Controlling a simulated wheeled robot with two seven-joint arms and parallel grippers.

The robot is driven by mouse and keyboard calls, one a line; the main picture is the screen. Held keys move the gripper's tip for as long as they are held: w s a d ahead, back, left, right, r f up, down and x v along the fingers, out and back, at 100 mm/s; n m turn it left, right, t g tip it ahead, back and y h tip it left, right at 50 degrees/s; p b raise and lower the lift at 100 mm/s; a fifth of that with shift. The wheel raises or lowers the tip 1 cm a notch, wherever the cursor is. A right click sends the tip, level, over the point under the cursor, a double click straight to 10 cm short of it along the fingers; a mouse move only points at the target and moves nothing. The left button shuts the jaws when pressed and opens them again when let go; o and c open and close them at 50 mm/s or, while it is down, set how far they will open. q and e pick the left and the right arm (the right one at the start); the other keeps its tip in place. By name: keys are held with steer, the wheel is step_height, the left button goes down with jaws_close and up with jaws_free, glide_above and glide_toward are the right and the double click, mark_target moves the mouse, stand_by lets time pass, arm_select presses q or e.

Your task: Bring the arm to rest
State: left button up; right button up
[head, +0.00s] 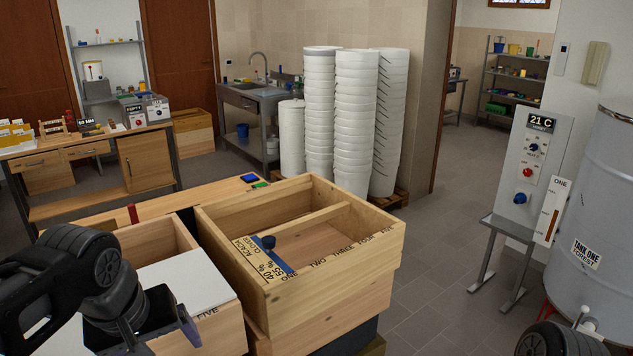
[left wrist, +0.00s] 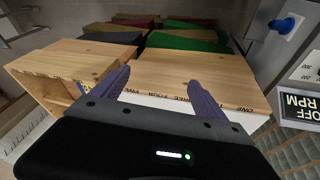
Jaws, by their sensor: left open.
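My left arm comes in at the lower left of the head view. Its gripper (head: 160,335) is low over the front of the wooden boxes, near the white board marked LIVE. In the left wrist view the two purple fingers of the left gripper (left wrist: 160,90) are spread apart with nothing between them. Beyond the fingers is a wooden box wall with printed words (left wrist: 180,75). Whether the fingertips touch the wood cannot be told. My right gripper is not in view.
White bucket stacks (head: 355,130) stand behind. A control panel (head: 530,165) and grey tank (head: 605,210) are right. Floor between is clear.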

arm_select(q)
steer(key=w+d+f+m+t+h, duration=0.25)
steer(key=w+d+f, duration=0.3)
steer(key=w, duration=0.35)
steer(key=w+d+f+m+h+b, duration=0.1)
steer(key=d+f, duration=0.3)
steer(key=f, duration=0.8)
steer(key=d+f+m+h+b, duration=0.1)
steer(key=d+f, duration=0.2)
steer(key=f, duration=0.9)
steer(key=s+d+f+g, duration=0.3)
steer(key=s+f, duration=0.7)
steer(key=s, duration=0.1)
steer(key=s+d+f+g+b, duration=0.1)
steer(key=s+d+f+g, duration=0.1)
steer(key=s+f, duration=0.8)
steer(key=shift+s+d+f+g+b, duration=0.35)
steer(key=shift+d+f+g, duration=0.1)
steer(key=shift+g, duration=0.1)
steer(key=shift+a+n, duration=0.1)
steer(key=shift+n, duration=0.15)
